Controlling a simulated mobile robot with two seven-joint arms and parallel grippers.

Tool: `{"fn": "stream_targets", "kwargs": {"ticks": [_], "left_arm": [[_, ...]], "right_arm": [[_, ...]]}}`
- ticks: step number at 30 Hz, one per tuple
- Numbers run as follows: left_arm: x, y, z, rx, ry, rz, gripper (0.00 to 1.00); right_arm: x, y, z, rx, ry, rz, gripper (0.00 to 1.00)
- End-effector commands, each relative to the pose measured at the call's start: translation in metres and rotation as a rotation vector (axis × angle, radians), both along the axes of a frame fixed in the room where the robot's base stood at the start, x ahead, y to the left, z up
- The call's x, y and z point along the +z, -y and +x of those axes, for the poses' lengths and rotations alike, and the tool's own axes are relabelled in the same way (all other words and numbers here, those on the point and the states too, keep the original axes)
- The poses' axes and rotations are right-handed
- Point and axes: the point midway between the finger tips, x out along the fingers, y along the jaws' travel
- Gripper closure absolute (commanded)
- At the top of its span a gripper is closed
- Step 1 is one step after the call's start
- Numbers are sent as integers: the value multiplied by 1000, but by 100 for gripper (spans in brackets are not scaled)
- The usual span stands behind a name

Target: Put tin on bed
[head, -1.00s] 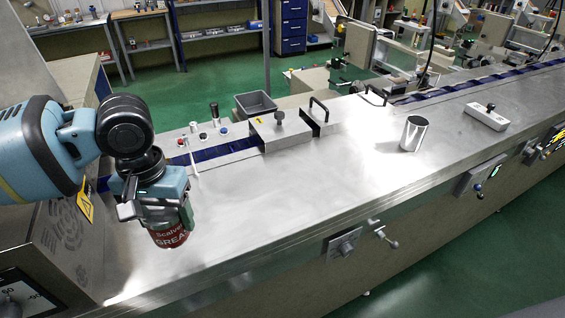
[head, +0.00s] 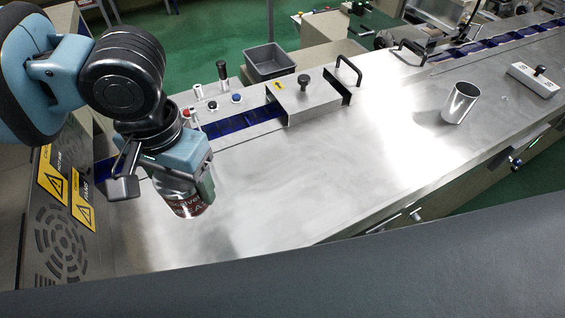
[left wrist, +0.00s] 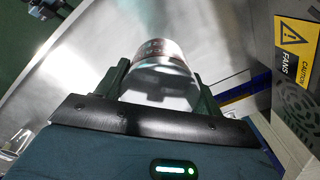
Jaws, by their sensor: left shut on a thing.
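The tin (head: 187,208), with a dark reddish label and a shiny lower rim, is held between the fingers of my left gripper (head: 190,192). It hangs at the left end of the bare metal bed (head: 300,180) of the machine, apparently a little above it, with a soft shadow below. The fingers cover its upper part. In the left wrist view the tin (left wrist: 163,52) sits between the two dark fingers (left wrist: 160,85), with the shiny bed (left wrist: 215,35) behind it. My right gripper is not in view.
A shiny metal cylinder (head: 460,102) stands on the bed at the right. A low cover with a knob (head: 304,95), a black handle (head: 349,70) and several buttons (head: 211,104) line the back. A grey bin (head: 270,61) is behind. The middle of the bed is clear.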

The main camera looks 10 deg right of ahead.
Motion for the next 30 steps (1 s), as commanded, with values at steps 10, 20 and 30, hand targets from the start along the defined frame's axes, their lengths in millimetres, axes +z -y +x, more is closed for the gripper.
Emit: {"fn": "stream_targets", "kwargs": {"ticks": [10, 20, 30], "left_arm": [[-25, 0, 0, 0, 0, 1, 65], [-62, 0, 1, 2, 2, 0, 65], [-84, 0, 0, 1, 0, 0, 65]], "right_arm": [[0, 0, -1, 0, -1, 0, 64], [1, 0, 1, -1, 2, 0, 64], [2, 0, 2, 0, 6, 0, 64]]}}
